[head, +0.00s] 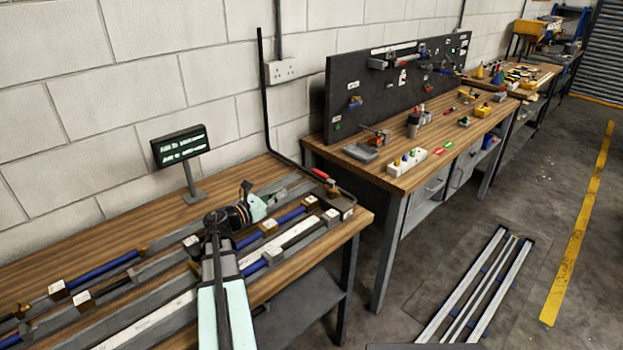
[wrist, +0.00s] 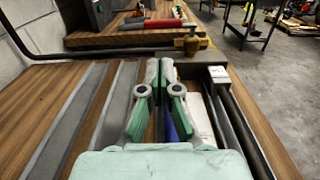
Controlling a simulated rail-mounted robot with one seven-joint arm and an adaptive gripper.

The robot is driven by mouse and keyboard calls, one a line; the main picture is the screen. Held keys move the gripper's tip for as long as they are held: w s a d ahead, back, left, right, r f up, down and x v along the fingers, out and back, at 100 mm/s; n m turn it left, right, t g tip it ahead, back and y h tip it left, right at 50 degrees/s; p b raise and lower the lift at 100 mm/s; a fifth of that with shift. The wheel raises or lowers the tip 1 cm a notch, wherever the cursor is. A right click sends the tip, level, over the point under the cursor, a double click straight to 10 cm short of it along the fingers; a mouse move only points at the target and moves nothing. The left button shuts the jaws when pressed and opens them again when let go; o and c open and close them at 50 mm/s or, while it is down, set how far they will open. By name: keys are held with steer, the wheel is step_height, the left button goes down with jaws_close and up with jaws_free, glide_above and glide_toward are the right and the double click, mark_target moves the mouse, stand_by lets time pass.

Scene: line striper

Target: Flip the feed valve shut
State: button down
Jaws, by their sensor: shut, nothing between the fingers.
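The feed valve's red lever (head: 321,174) is at the right end of the near bench, above a brass body (head: 333,188). In the wrist view the red lever (wrist: 152,23) lies crosswise, reaching left from the brass body (wrist: 190,42). My gripper (head: 262,206) is over the bench rails, left of and nearer than the valve. In the wrist view my gripper (wrist: 166,68) points toward the valve, its green-padded fingers shut and empty. It is apart from the lever, and the fingers hide part of a blue rod below.
A black pipe (head: 264,95) runs down the wall and along the bench to the valve. A small display (head: 180,145) stands at the back. Rails with blue rods (head: 105,268) and brass blocks cover the bench. A second bench with a dark pegboard (head: 345,95) stands beyond a gap.

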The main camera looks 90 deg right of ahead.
mark_target(316, 174)
steer(key=shift+d, duration=0.1)
steer(key=x, duration=1.3)
steer(key=shift+s+d, duration=0.3)
steer(key=shift+s+d+m+g+y, duration=0.1)
steer(key=shift+d+m+g+y, duration=0.2)
steer(key=shift+y, duration=0.1)
